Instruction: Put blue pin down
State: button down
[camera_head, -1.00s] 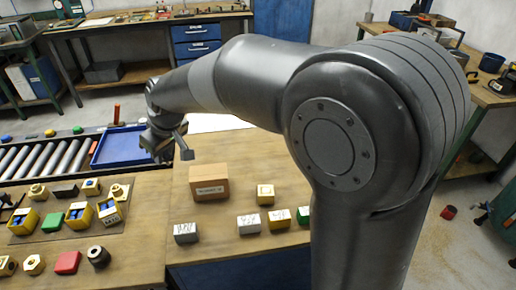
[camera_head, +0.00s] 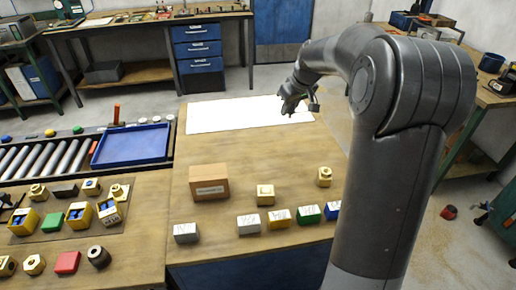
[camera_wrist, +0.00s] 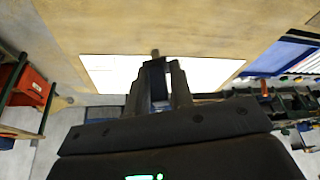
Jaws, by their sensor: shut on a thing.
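My gripper (camera_wrist: 158,90) is shut on a small dark blue pin (camera_wrist: 157,72) with a brownish tip, seen between the fingers in the wrist view. In the head view my gripper (camera_head: 300,103) hangs in front of the right end of a white sheet (camera_head: 235,113) on the wooden table. The sheet also shows in the wrist view (camera_wrist: 105,72), behind the fingers. The pin appears clear of the table. In the head view I cannot make out the pin at the gripper.
An empty blue tray (camera_head: 132,145) sits beside the roller conveyor (camera_head: 45,160) at left. A cardboard box (camera_head: 209,182) and several labelled blocks, including a green one (camera_head: 308,214), stand on the table's front half. The table around the sheet is bare.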

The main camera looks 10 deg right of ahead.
jog(key=w+a+f, duration=0.2)
jog(key=a+f, duration=0.1)
jog(key=f, duration=0.1)
jog(key=w+a+f, duration=0.2)
jog(key=a+f, duration=0.1)
jog(key=f, duration=0.1)
jog(key=w+a+f, duration=0.1)
jog(key=a+f, duration=0.2)
jog(key=f, duration=0.1)
jog(key=shift+w+a, duration=0.2)
jog(key=shift+w, duration=0.2)
jog(key=shift+f, duration=2)
jog(key=shift+f, duration=0.1)
jog(key=c, duration=1.3)
grip_release()
jog(key=shift+o, duration=0.2)
